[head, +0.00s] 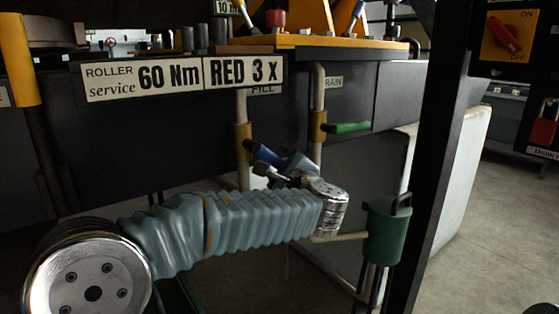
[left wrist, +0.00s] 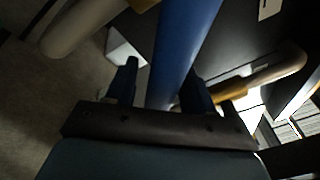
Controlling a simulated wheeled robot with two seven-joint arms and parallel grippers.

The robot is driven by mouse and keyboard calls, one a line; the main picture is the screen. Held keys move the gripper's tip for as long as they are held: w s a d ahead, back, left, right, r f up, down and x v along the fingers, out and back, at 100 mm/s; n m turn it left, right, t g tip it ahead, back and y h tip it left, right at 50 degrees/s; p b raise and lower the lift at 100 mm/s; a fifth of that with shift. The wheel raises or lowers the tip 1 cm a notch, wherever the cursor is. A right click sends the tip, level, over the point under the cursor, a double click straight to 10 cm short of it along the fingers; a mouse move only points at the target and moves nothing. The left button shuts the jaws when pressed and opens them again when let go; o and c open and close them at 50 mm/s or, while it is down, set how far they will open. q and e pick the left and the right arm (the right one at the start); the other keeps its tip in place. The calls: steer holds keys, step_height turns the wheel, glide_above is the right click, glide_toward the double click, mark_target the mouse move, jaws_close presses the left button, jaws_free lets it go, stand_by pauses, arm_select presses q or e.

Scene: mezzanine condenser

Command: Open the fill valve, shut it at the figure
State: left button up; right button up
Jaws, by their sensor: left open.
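The fill valve has a blue lever (head: 262,153) on an upright pipe with a brass-coloured body (head: 242,140), below the half-covered FILL label (head: 263,90). My left gripper (head: 272,168) is at this lever. In the left wrist view the blue lever (left wrist: 183,40) runs between the two fingers of the open gripper (left wrist: 160,88). I cannot tell whether either finger touches it. My wrist hides part of the lever in the head view. My right gripper is not in view. No gauge reading can be made out.
A green lever (head: 347,127) sits on the pipe to the right, by the DRAIN label (head: 333,82). Signs reading 60 Nm (head: 142,79) and RED 3 X (head: 244,71) hang above my arm.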

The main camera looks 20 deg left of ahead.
arm_select(q)
steer(key=shift+w, duration=0.1)
steer(key=shift+c, duration=0.5)
jaws_close()
